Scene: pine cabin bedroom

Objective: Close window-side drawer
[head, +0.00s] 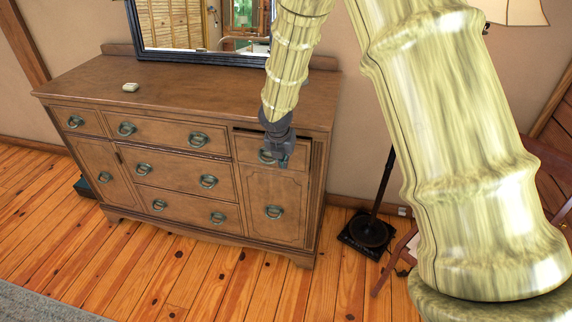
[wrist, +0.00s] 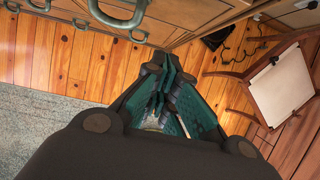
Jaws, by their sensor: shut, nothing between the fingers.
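The wooden dresser (head: 186,158) stands against the wall. Its small top right drawer (head: 244,149) sticks out a little, with a dark gap along its top edge. A ring pull hangs on that drawer's front, partly hidden by my gripper (head: 281,161). My gripper is shut and empty, pointing down at the right part of this drawer front; I cannot tell whether it touches. In the wrist view, my gripper's green fingers (wrist: 167,80) are together beside the dresser front (wrist: 195,12). The top left drawer (head: 78,121) and the middle drawers look flush.
A mirror (head: 200,55) and a small pale object (head: 130,87) are on the dresser top. A lamp stand (head: 370,230) and a wooden chair (wrist: 280,90) stand to the right. The plank floor (head: 190,275) in front is clear, with a grey rug (head: 45,303) at lower left.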

